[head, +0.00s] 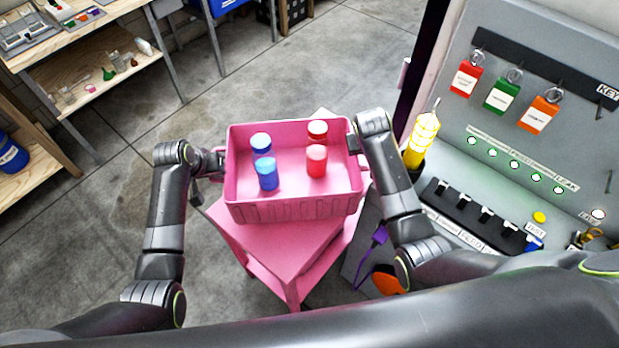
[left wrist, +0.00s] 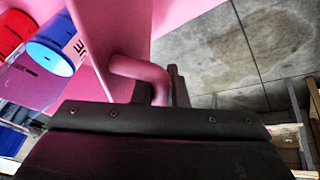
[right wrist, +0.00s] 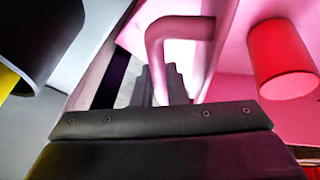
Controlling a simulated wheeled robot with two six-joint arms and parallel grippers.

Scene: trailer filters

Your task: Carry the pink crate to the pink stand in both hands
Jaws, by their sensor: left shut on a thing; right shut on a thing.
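The pink crate (head: 290,208) is held between my two grippers, directly above the pink stand (head: 285,255) in the head view. I cannot tell whether the crate touches the stand's top. Two blue canisters (head: 267,174) and two red canisters (head: 316,161) stand upright inside. My left gripper (head: 216,163) is shut on the crate's left handle, seen in the left wrist view (left wrist: 142,75). My right gripper (head: 358,140) is shut on its right handle, seen in the right wrist view (right wrist: 178,28). The stand's top is turned relative to the crate, with its corners sticking out.
Wooden shelves (head: 100,75) with small items are at the upper left. The concrete floor (head: 110,190) left of the stand is clear.

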